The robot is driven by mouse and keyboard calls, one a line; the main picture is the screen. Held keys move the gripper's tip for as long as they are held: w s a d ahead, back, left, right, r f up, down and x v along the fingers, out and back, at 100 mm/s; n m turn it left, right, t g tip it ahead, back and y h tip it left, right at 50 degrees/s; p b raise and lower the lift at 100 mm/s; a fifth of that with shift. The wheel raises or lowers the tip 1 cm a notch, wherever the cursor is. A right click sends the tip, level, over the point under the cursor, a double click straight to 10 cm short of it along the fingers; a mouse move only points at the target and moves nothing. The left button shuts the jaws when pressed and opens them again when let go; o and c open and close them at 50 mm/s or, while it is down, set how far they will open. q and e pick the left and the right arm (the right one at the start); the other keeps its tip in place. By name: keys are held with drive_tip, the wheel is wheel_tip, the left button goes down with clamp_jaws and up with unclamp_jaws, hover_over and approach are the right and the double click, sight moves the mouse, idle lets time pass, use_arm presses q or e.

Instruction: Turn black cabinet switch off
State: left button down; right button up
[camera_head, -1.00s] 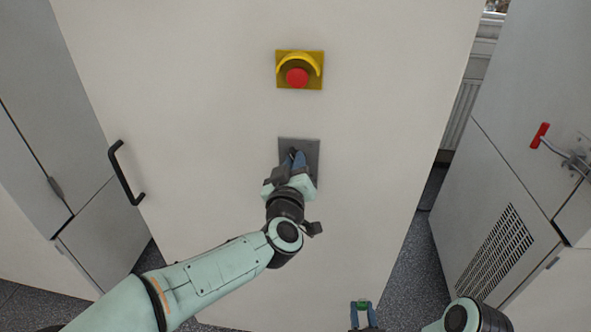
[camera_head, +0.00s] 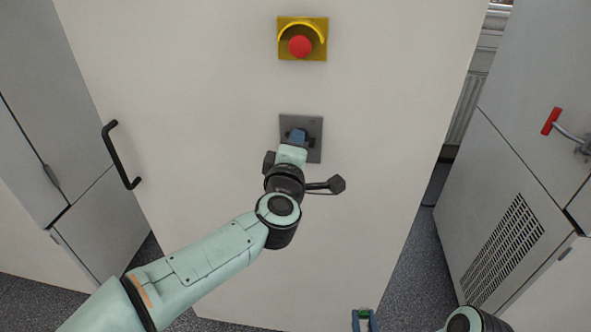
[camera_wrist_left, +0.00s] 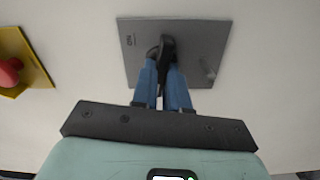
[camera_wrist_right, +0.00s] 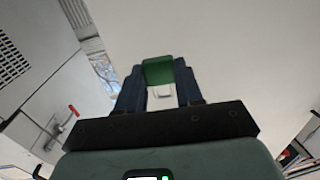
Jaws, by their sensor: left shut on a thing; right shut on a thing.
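The black switch (camera_wrist_left: 167,46) sits on a grey square plate (camera_head: 314,127) on the pale cabinet front. In the left wrist view the plate bears an "ON" mark near the switch handle. My left gripper (camera_head: 297,137) is shut on the black handle, with a blue finger on each side of it. In the head view the gripper mostly hides the handle. My right gripper (camera_wrist_right: 160,88) is shut on a small green and white object (camera_wrist_right: 158,70), low in the head view and away from the switch.
A red emergency button (camera_head: 300,47) on a yellow plate is above the switch. A black door handle (camera_head: 119,155) is on the left of the cabinet front. A grey cabinet with a red-tipped lever (camera_head: 551,121) and a vent (camera_head: 502,249) stands at the right.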

use_arm(q)
drive_tip(key=shift+n+b, duration=0.4)
drive_tip(key=shift+n, duration=0.7)
drive_tip(key=c, duration=1.1)
unclamp_jaws()
drive_tip(key=shift+c, duration=0.2)
drive_tip(key=s+a+b, duration=0.1)
drive_tip(key=s, duration=1.1)
drive_tip(key=shift+a+b, duration=0.25)
drive_tip(key=shift+b, duration=0.1)
